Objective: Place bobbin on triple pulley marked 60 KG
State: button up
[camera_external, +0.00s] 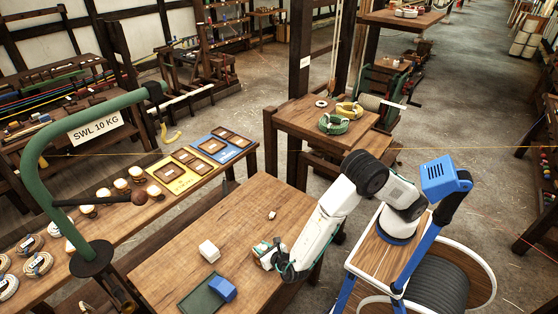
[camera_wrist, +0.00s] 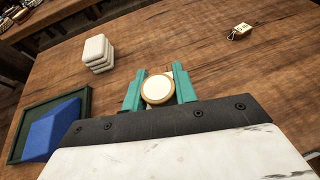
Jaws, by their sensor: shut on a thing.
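My gripper (camera_external: 262,252) is low over the wooden table, and its two teal fingers (camera_wrist: 158,90) show in the wrist view. They are shut on a round cream-topped piece with a tan rim, which looks like the bobbin (camera_wrist: 157,89). In the external view the bobbin is hard to make out at the fingers. A white, layered block (camera_wrist: 97,53) stands apart to the left of the fingers; it also shows in the external view (camera_external: 209,251). A small pale tagged piece (camera_wrist: 239,31) lies farther off at right. No 60 KG marking is readable, so I cannot tell which thing is the triple pulley.
A blue wedge (camera_wrist: 52,127) lies in a dark green tray (camera_wrist: 14,151) at the left. The table middle (camera_external: 235,215) is mostly bare. A green hook stand (camera_external: 60,170) labelled SWL 10 KG rises at the left. A smaller table (camera_external: 290,122) behind holds coils.

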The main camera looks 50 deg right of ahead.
jog(key=o, duration=1)
jog(key=shift+f, duration=0.1)
jog(key=shift+c, duration=0.2)
